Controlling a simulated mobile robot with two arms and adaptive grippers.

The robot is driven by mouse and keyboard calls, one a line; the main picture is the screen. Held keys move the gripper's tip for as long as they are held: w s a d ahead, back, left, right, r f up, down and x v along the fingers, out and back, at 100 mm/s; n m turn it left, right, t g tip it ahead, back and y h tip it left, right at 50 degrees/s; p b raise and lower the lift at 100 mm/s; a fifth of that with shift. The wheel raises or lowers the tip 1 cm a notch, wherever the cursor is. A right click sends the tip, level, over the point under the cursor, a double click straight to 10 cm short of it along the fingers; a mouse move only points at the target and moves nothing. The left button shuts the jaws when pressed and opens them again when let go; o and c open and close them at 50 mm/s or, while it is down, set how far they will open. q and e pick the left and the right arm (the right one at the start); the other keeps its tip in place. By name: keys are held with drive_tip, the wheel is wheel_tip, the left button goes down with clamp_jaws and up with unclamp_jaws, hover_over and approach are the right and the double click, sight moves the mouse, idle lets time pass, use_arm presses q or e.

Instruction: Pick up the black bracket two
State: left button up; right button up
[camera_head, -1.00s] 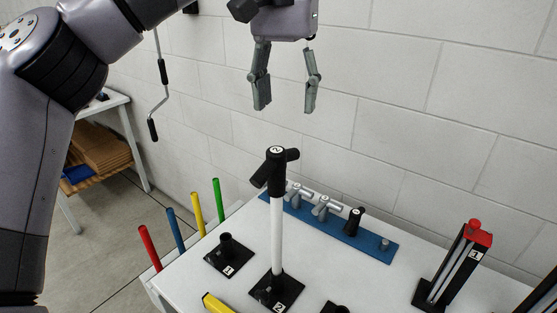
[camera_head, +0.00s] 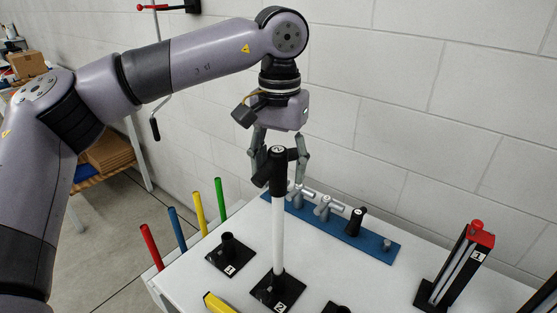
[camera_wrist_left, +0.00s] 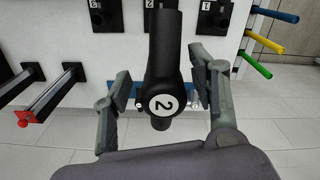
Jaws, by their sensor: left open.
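The black bracket two (camera_head: 277,180) is a black T-shaped tube fitting with a round white "2" label. It sits on top of an upright white pole (camera_head: 278,235), which stands in a black base plate marked 2 (camera_head: 265,292). My left gripper (camera_head: 279,170) is open and points down at the bracket's height. In the left wrist view, the bracket (camera_wrist_left: 165,60) lies between the two open fingers (camera_wrist_left: 160,78), with a visible gap on each side. In the head view the bracket hides part of the gripper. My right gripper is not in view.
A black base marked 1 (camera_head: 230,256) stands left of the pole. Red, blue, yellow and green rods (camera_head: 221,200) stand along the table's left edge. A blue rail (camera_head: 335,228) with small fittings lies behind. A red-topped black post (camera_head: 460,262) stands at right, with a block wall behind.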

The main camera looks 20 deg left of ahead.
sight(278, 178)
use_arm(q)
drive_tip(key=shift+a+f+p, duration=0.1)
drive_tip(key=shift+f+p, duration=0.2)
drive_tip(key=shift+f, duration=1.25)
clamp_jaws()
